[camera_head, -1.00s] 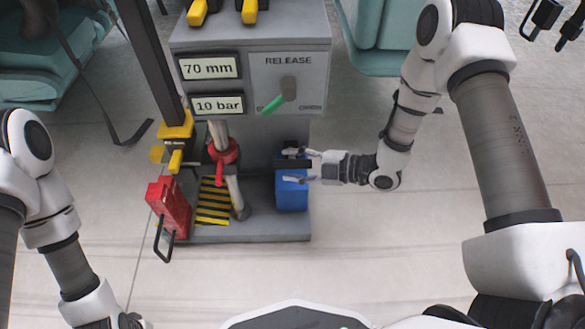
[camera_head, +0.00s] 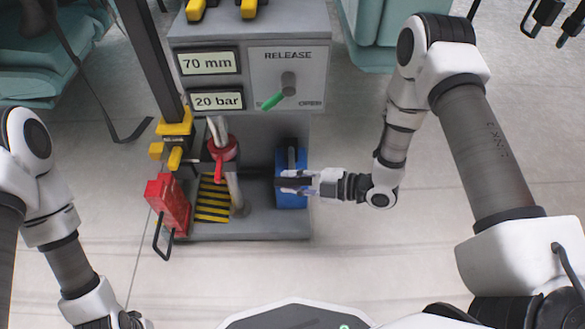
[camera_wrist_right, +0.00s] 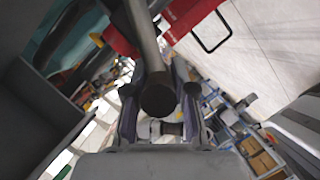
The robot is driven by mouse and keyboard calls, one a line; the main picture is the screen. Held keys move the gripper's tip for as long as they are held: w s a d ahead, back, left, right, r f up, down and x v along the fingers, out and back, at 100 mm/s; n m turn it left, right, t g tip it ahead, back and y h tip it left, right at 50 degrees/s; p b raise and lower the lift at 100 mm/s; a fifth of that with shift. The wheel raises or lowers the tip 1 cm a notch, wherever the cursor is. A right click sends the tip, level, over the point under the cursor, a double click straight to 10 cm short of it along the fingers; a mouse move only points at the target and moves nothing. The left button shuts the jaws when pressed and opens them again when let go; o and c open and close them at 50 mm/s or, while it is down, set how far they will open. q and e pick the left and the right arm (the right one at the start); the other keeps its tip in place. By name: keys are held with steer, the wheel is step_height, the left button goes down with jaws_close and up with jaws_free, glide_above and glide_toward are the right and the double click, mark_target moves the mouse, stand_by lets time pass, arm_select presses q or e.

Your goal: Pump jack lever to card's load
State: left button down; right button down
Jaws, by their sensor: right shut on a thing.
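The blue pump block (camera_head: 291,201) stands at the right end of the grey jack base. Its dark lever (camera_head: 294,182) is in front of it, between the fingers of my right gripper (camera_head: 286,182). In the right wrist view the lever's dark round end (camera_wrist_right: 158,100) sits between both fingers, with a grey shaft running up from it. My right gripper is shut on the lever. The upper display (camera_head: 207,62) reads 70 mm and the lower display (camera_head: 217,100) reads 20 bar. I cannot make out a card. My left gripper is out of view.
A red box (camera_head: 167,204) with a black handle and a red ring fitting (camera_head: 223,150) stand left. Teal seats are behind. The floor in front is clear.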

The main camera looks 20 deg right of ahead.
steer(key=shift+f, duration=0.1)
steer(key=c, duration=1)
jaws_free()
steer(key=shift+o, duration=0.2)
steer(key=v, duration=1.2)
stand_by(0.4)
